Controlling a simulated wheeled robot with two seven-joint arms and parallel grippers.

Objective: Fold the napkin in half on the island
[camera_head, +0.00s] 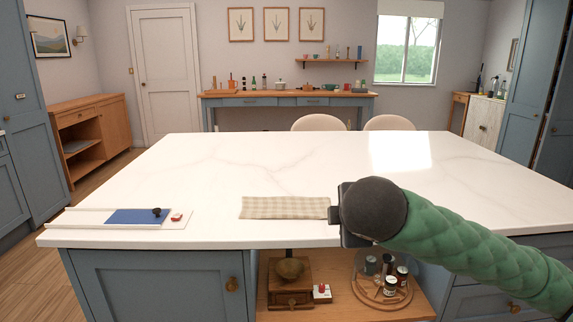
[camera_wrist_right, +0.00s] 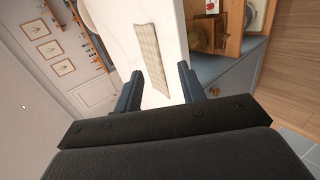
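The napkin (camera_head: 285,207) is a beige checked cloth lying flat on the white island top (camera_head: 220,165), near its front edge. It shows as a long narrow strip; I cannot tell how many layers it has. In the right wrist view the napkin (camera_wrist_right: 148,50) lies beyond my fingers, its near end in line with the gap between them. My right gripper (camera_wrist_right: 160,70) is open and looks empty. In the head view the right gripper (camera_head: 335,215) is beside the napkin's right end, partly hidden by my dark wrist. My left gripper is not in view.
A white board with a blue panel (camera_head: 130,216), a dark knob-like item (camera_head: 157,212) and a small red-and-white item (camera_head: 176,216) lie at the front left of the island. Open shelves below hold a wooden grinder (camera_head: 290,284) and a round tray of jars. The island's middle is clear.

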